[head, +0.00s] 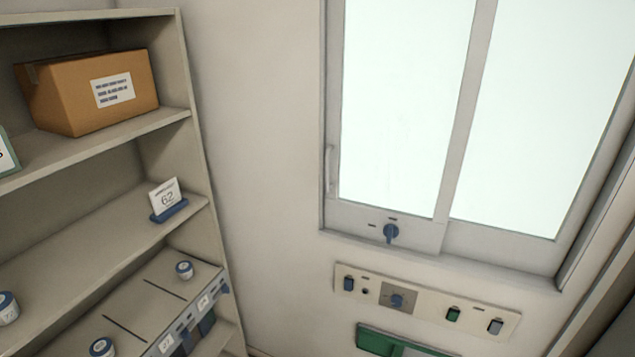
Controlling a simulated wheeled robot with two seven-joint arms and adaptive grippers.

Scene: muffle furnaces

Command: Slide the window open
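The window (460,140) is set in the wall at the upper right, with two bright panes in a grey frame. The left pane (400,110) has a vertical handle (330,168) on its left edge. The left pane fills the left half of the frame, and I see no open gap. Neither of my grippers shows in the head view.
A shelf unit (195,110) stands at the left with a cardboard box (95,90), a number 62 sign (166,197) and small jars. Below the window is a switch panel (425,301) with a blue knob and switches. A green object (380,340) is beneath it.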

